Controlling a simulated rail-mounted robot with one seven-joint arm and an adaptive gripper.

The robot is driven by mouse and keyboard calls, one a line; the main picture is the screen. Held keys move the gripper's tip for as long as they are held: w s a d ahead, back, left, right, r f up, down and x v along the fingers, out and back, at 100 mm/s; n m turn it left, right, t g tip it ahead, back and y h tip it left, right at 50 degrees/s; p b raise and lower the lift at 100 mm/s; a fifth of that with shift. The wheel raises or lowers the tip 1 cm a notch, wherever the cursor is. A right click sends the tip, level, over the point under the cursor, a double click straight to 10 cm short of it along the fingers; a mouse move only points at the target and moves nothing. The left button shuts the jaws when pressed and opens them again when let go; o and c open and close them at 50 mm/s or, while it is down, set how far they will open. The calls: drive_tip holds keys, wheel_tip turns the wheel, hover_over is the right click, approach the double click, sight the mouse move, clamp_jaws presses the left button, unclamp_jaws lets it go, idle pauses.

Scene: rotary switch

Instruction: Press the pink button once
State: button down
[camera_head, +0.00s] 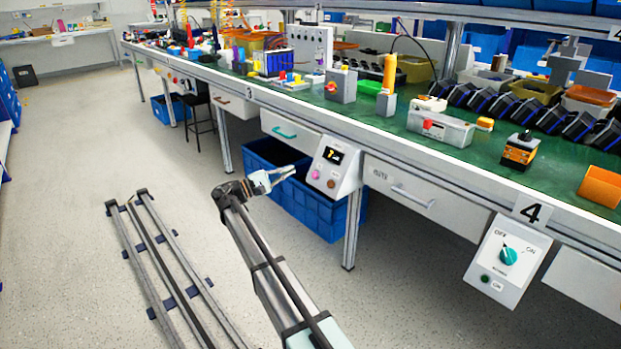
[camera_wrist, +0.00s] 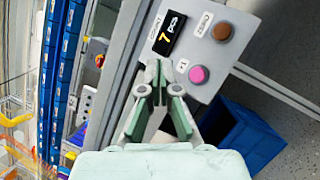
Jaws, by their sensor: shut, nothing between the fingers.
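The pink button (camera_head: 315,174) sits on a small white control box mounted at the bench's front edge. In the wrist view the pink button (camera_wrist: 199,74) shows clearly, to the right of my fingertips and apart from them in the picture. My gripper (camera_head: 291,170) is shut and empty, just left of the control box in the head view. It also shows in the wrist view (camera_wrist: 160,78), its fingertips overlapping the white panel. I cannot tell the exact gap between fingertips and panel.
On the same box are a display (camera_wrist: 171,32) reading 7 and a brown button (camera_wrist: 222,32). A blue bin (camera_head: 311,205) stands under the bench beside the box. A white drawer (camera_head: 400,190) lies right of it. Open floor (camera_head: 90,140) is at the left.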

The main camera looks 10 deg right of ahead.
sight(315, 175)
drive_tip(key=shift+d+f, duration=0.15)
drive_tip(key=w+d+f+b, duration=0.3)
drive_tip(key=d+f, duration=0.1)
drive_tip(key=d, duration=0.2)
drive_tip(key=shift+w+d, duration=0.25)
drive_tip(key=shift+w, duration=0.1)
idle(0.3)
drive_tip(key=shift+w+d+f+p, duration=0.3)
drive_tip(key=shift+w+d+f, duration=0.15)
drive_tip(key=shift+d, duration=0.2)
idle(2.4)
drive_tip(key=shift+s, duration=0.1)
drive_tip(key=shift+s+a+r+p, duration=0.35)
drive_tip(key=shift+a+r+p, duration=0.05)
drive_tip(key=shift+a+p, duration=0.2)
